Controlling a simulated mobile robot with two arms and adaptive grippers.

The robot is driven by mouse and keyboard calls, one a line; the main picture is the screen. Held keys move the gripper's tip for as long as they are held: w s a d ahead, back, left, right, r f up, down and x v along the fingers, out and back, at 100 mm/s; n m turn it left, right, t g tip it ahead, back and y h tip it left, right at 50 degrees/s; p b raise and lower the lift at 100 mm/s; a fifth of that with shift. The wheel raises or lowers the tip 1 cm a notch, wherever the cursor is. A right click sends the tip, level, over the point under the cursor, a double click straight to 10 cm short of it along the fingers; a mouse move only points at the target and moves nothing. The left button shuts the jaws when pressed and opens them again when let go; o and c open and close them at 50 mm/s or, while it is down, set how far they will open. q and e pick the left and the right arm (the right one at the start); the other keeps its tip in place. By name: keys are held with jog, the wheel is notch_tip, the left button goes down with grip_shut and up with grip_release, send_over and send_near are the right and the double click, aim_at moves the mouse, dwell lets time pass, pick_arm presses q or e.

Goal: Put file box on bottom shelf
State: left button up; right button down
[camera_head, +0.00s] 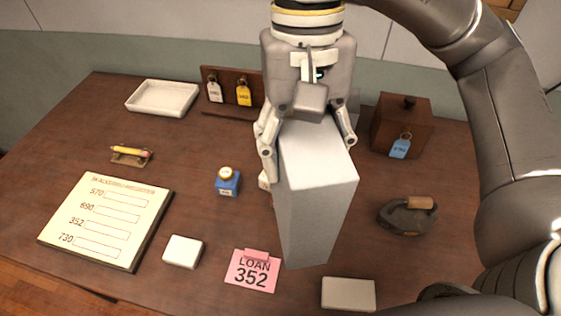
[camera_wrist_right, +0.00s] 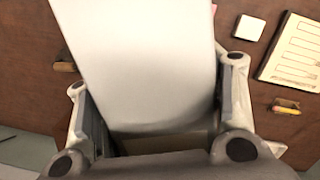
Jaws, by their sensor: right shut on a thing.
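A white-grey file box (camera_head: 312,200) stands upright in my right gripper (camera_head: 308,140), above the wooden table in the head view. The fingers are on either side of the box's upper end. In the right wrist view the file box (camera_wrist_right: 140,60) fills the middle, between the two fingers of the right gripper (camera_wrist_right: 160,95). Whether the box's lower end touches the table cannot be told. My left gripper is not in view. No shelf can be made out.
The wooden table (camera_head: 90,130) bears a white tray (camera_head: 162,97), a key rack (camera_head: 232,85), a wooden box (camera_head: 402,125) with a blue tag, an ink bottle (camera_head: 228,182), an iron (camera_head: 408,216), a ledger board (camera_head: 106,220) and a pink "LOAN 352" card (camera_head: 252,272).

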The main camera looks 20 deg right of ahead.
jog(key=shift+w+d, duration=0.2)
jog(key=shift+w, duration=0.1)
jog(key=w+d+f+p, duration=0.4)
jog(key=w+d+f, duration=0.4)
jog(key=d+f, duration=0.2)
notch_tip(320, 180, down, 3)
jog(key=shift+w+r, duration=0.1)
jog(key=shift+w, duration=0.2)
jog(key=shift+d, duration=0.1)
jog(key=c, duration=0.8)
grip_release()
jog(key=o, duration=0.4)
jog(key=shift+s, duration=0.1)
jog(key=shift+o, duration=0.2)
